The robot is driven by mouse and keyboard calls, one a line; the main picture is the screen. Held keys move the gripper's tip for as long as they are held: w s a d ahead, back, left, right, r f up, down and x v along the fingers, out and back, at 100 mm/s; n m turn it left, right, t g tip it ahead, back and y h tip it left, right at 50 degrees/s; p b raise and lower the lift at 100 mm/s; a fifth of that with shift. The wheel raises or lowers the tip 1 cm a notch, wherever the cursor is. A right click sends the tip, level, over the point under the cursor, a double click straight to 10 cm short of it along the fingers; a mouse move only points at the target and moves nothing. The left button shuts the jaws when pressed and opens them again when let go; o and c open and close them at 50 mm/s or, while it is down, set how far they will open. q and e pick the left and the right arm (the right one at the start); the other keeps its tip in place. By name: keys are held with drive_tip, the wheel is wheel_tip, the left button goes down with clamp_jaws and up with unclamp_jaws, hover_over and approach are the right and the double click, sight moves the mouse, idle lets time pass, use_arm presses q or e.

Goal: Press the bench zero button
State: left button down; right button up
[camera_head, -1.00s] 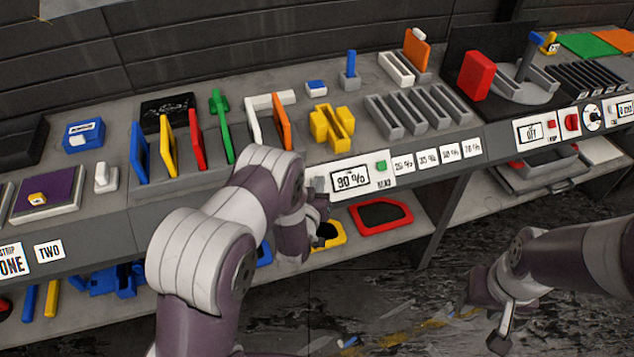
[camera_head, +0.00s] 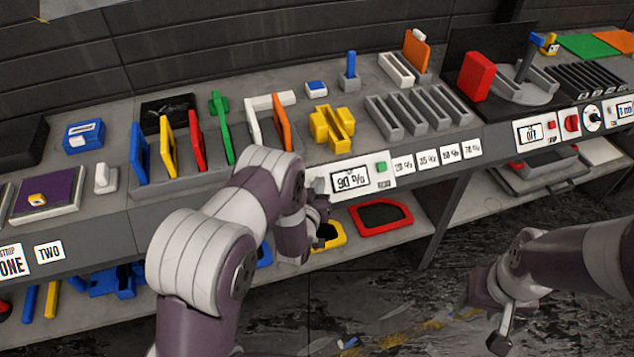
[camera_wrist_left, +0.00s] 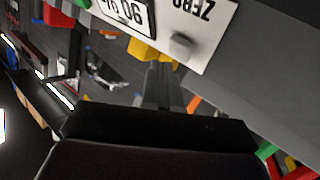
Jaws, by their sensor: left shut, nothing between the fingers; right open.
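The bench zero button is a small grey block (camera_wrist_left: 181,45) beside the word ZERO on a white panel (camera_wrist_left: 208,30) in the left wrist view. In the head view the left end of this panel (camera_head: 362,175), by its 90 % display, is mostly covered by my left gripper (camera_head: 320,203). My left gripper is shut and empty. Its fingertips (camera_wrist_left: 160,72) point at the panel, close beside the grey button; I cannot tell whether they touch it. My right gripper (camera_head: 492,325) hangs low at the right, away from the bench, and is open.
A green button (camera_head: 381,167) is on the same panel, right of the display. A red frame (camera_head: 408,213) and a yellow frame (camera_head: 338,240) lie on the lower shelf under it. Coloured panels in a rack (camera_head: 190,180) and a yellow piece (camera_head: 330,128) stand on the bench above.

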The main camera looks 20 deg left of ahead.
idle(0.7)
use_arm(q)
drive_tip(key=shift+w+a+f+b, duration=0.15)
drive_tip(key=shift+w+f+b, duration=0.15)
drive_tip(key=shift+b, duration=0.15)
drive_tip(key=shift+w+a+f+b, duration=0.2)
drive_tip(key=shift+f+b, duration=0.15)
drive_tip(key=shift+b, duration=0.1)
idle(0.4)
drive_tip(key=shift+r, duration=0.15)
drive_tip(key=shift+s+d+r+p, duration=0.35)
drive_tip(key=shift+s+r+p, duration=0.15)
drive_tip(key=shift+p, duration=0.15)
drive_tip(key=s+d+r+p, duration=0.1)
drive_tip(key=p, duration=0.1)
drive_tip(key=s+d+r+p, duration=0.1)
drive_tip(key=s+r, duration=0.1)
drive_tip(key=shift+r+p, duration=0.25)
drive_tip(key=shift+p, duration=0.1)
